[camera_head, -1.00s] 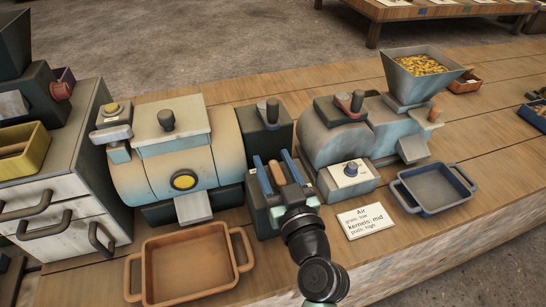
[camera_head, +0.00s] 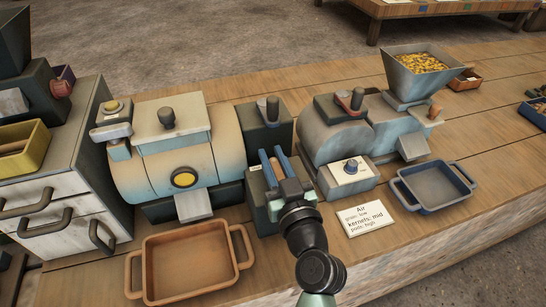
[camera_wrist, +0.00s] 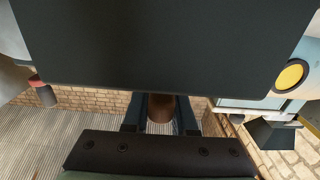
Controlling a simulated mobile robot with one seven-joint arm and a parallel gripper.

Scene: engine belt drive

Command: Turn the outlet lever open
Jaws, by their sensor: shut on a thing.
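My gripper (camera_head: 275,162) is in front of the dark block (camera_head: 258,222) between the two machines. Its blue fingers are shut on a brown lever handle (camera_head: 276,168), probably the outlet lever. In the wrist view, the brown handle (camera_wrist: 161,107) shows between the two fingers, below a large dark surface that fills the upper middle. The lever's pivot and far end are hidden, so I cannot tell its full angle.
A cream and blue drum machine (camera_head: 172,165) stands to the left and a grey machine with a kernel-filled hopper (camera_head: 420,75) to the right. An orange tray (camera_head: 190,262), a blue tray (camera_head: 435,187) and a label card (camera_head: 366,220) lie in front.

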